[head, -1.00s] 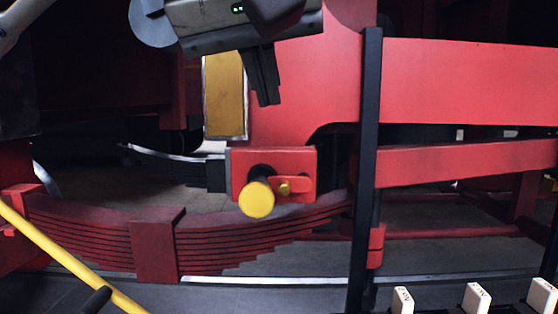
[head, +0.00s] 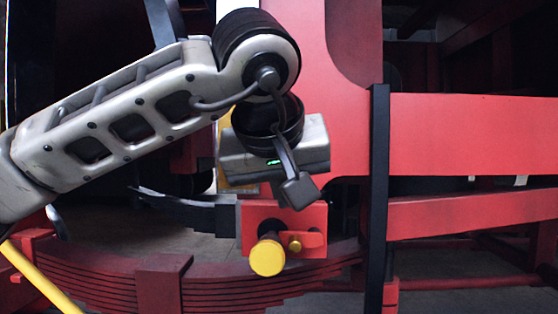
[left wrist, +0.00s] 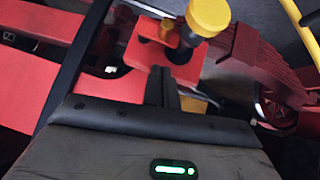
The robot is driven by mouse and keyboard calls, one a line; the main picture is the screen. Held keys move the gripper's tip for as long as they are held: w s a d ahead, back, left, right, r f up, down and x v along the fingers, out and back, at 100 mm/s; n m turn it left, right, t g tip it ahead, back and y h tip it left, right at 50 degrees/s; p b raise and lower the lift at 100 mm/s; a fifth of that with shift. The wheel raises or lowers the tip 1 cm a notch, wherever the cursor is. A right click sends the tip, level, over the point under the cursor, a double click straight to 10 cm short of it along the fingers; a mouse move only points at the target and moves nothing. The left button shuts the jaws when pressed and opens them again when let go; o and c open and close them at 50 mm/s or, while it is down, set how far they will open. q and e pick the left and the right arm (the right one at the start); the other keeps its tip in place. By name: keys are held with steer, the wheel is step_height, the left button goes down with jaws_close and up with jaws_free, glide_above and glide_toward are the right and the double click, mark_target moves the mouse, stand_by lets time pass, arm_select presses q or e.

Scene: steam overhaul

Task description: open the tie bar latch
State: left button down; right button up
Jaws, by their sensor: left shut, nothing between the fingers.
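A red block (head: 318,215) sits low on the red frame in the head view. A yellow-capped round pin (head: 267,256) sticks out of it. To its right a small red latch piece (head: 314,240) with a brass knob (head: 295,244) lies about level across the block. In the left wrist view the yellow cap (left wrist: 208,14) and red block (left wrist: 143,52) are just beyond my fingertips. My left gripper (head: 292,192) hangs just above the block in the head view, its fingers partly hidden by the hand. In the left wrist view its fingers (left wrist: 162,82) are closed and empty. My right gripper is out of view.
A black vertical post (head: 379,200) stands right of the block, before red beams (head: 470,135). A red leaf spring (head: 100,275) runs below left. A yellow bar (head: 42,280) slants at the lower left. The space just in front of the block looks clear.

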mark_target(292, 237)
arm_select(q)
steer(key=f, duration=0.3)
steer(key=shift+d+f, duration=0.25)
steer(key=shift+d, duration=0.05)
steer(key=shift+f, duration=0.25)
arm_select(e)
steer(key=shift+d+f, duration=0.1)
arm_select(q)
steer(key=shift+a+f+h+b, duration=0.15)
steer(key=shift+f+h+b, duration=0.3)
steer(key=shift+b, duration=0.6)
steer(key=shift+a+n, duration=0.1)
steer(key=shift+n, duration=0.2)
steer(key=shift+r, duration=0.2)
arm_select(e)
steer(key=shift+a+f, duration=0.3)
arm_select(q)
steer(key=shift+r, duration=0.1)
